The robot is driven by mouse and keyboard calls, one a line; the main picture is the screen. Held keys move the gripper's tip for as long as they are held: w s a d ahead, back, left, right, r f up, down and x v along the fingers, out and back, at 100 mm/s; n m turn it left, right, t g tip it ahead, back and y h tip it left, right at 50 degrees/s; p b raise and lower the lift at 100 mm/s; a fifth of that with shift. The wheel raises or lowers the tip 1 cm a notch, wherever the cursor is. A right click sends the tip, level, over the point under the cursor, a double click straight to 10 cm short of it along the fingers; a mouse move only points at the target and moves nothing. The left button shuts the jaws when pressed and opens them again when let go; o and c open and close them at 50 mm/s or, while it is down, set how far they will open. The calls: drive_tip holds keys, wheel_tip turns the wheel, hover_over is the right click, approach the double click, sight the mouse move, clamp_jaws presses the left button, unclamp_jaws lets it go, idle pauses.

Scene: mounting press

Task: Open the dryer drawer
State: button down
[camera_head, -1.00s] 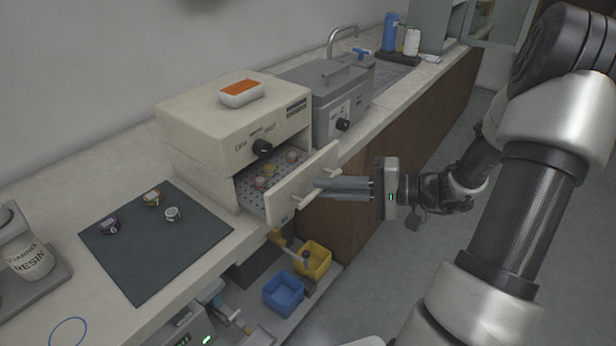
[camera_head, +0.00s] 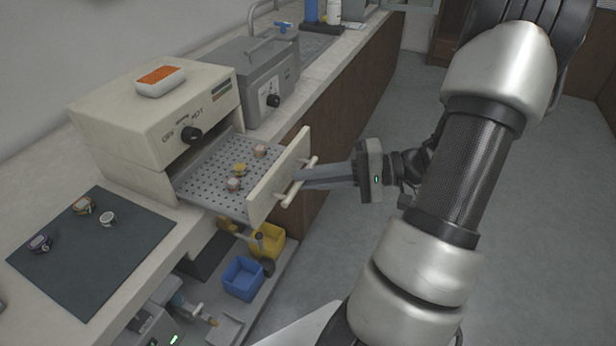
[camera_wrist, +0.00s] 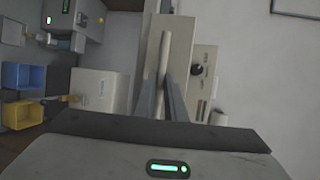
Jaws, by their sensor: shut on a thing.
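The cream dryer (camera_head: 157,118) stands on the counter with its perforated drawer (camera_head: 211,165) pulled well out. Several small mounted samples (camera_head: 239,169) lie on the drawer tray. The drawer's front panel (camera_head: 279,172) carries a bar handle (camera_head: 297,184). My gripper (camera_head: 298,178) reaches in from the right and is shut on this handle. In the wrist view the handle (camera_wrist: 164,62) runs up between the two fingers, in front of the cream drawer front (camera_wrist: 178,45). The fingertips partly hide the handle in the head view.
A white dish with orange contents (camera_head: 160,80) sits on the dryer. A grey bath (camera_head: 258,75) stands behind it. A dark mat (camera_head: 92,250) with small samples lies in front. Blue (camera_head: 243,278) and yellow (camera_head: 267,241) bins are below. Floor at right is clear.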

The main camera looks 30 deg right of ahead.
drive_tip(key=c, duration=1.8)
unclamp_jaws()
drive_tip(key=p+v, duration=0.2)
drive_tip(key=v, duration=1.5)
drive_tip(key=shift+r, duration=0.15)
drive_tip(key=shift+d, duration=0.1)
